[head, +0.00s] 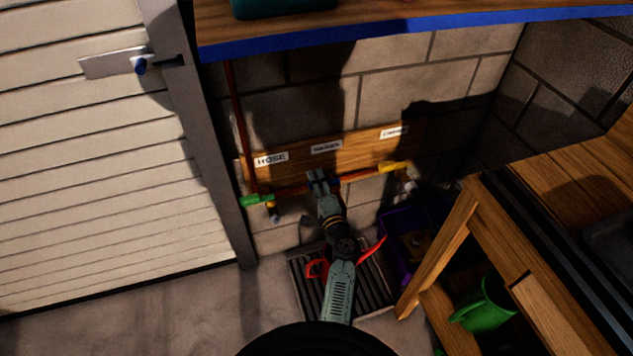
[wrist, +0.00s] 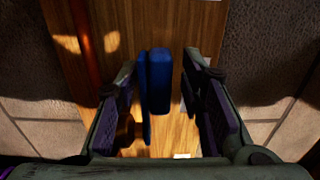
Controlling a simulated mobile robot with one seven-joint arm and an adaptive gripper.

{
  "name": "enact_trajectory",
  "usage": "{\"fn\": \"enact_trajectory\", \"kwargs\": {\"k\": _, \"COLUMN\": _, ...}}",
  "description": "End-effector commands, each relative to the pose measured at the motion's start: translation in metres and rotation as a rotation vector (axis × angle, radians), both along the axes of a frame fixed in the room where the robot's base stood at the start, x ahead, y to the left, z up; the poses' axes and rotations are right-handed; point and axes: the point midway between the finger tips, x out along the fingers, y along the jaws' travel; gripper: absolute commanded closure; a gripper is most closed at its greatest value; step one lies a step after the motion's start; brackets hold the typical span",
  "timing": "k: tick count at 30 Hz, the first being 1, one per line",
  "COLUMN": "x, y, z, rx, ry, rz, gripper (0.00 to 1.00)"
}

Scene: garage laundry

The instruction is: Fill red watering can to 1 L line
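The red watering can (head: 316,269) stands on the dark floor grate, mostly hidden behind my arm; part of it shows to the right (head: 372,249). Its 1 L line and water level cannot be seen. My gripper (head: 318,178) is at the wall pipe below the middle label. A blue tap handle (wrist: 160,80) lies between its fingers in the wrist view (wrist: 163,112). The fingers are open, with gaps on both sides of the handle. In the head view the blue handle is mostly hidden by the gripper.
A green tap handle (head: 256,200) sits below the "HOSE" label (head: 271,159), a yellow one (head: 394,167) at right. A purple crate (head: 393,256) and wooden bench (head: 446,243) with a green can (head: 485,310) stand right. A blue-edged shelf (head: 430,27) overhangs. Floor at left is clear.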

Motion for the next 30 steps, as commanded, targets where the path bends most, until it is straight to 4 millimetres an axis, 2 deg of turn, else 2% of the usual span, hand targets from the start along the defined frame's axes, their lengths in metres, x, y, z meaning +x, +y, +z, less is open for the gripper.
{"fn": "enact_trajectory", "kwargs": {"k": 8, "x": 0.0011, "y": 0.0004, "z": -0.0002, "rx": 0.000, "ry": 0.000, "rz": 0.000, "gripper": 0.65}}
{"fn": "enact_trajectory", "kwargs": {"k": 24, "x": 0.0014, "y": 0.0001, "z": 0.0020, "rx": 0.000, "ry": -0.003, "rz": 0.000, "gripper": 1.00}}
{"fn": "enact_trajectory", "kwargs": {"k": 30, "x": 0.0017, "y": 0.0000, "z": 0.0033, "rx": 0.001, "ry": -0.005, "rz": 0.000, "gripper": 1.00}}
